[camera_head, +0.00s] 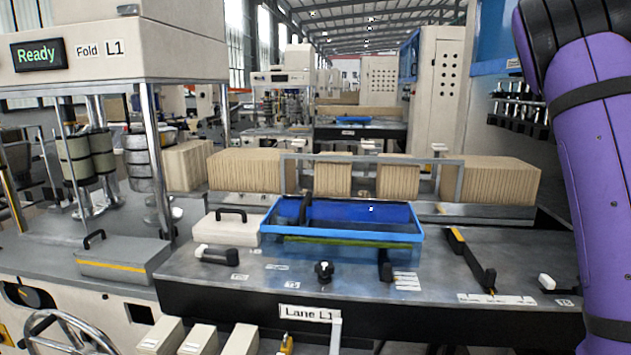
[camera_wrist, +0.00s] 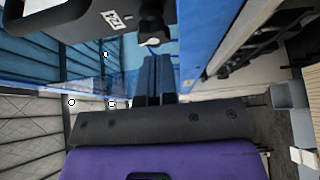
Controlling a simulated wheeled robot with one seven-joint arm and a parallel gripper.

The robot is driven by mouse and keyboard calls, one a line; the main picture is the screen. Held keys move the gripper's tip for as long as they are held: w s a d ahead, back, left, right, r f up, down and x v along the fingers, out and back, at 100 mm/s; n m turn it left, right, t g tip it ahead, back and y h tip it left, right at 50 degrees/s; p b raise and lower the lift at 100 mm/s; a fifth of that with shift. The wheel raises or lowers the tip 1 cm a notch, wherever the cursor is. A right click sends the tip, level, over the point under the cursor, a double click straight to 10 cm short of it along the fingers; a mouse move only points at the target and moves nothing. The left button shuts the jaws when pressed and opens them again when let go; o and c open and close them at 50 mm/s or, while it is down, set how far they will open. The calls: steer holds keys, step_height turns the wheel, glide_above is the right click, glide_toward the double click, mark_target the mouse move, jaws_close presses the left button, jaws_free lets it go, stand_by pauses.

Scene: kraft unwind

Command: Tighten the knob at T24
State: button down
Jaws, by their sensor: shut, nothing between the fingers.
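In the wrist view a dark panel or block (camera_wrist: 80,18) at the upper left carries a small white label (camera_wrist: 115,20) that seems to read T24, turned over. A small dark knob-like part with a pale tip (camera_wrist: 150,40) hangs just beyond my fingertips; its exact shape is unclear. My gripper (camera_wrist: 155,62) is shut with nothing between the fingers, pointing toward that part. I cannot tell whether they touch. In the head view my gripper is out of frame, and only my purple arm shows at the right. No T24 label is readable there.
The bench has a blue tray (camera_head: 420,238), a black knob (camera_head: 323,272), a lever with yellow marking (camera_head: 475,262) and a white-tipped handle (camera_head: 215,254). Stacked kraft blocks (camera_head: 490,183) stand behind. A blue panel (camera_wrist: 210,40) is close beside my fingers.

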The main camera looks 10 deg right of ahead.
steer(key=s+d+r, duration=0.1)
steer(key=d, duration=0.5)
steer(key=shift+r, duration=0.35)
stand_by(0.5)
stand_by(0.3)
steer(key=shift+f, duration=0.55)
stand_by(0.7)
steer(key=shift+s, duration=0.1)
steer(key=w+a, duration=0.1)
steer(key=a, duration=0.5)
stand_by(0.5)
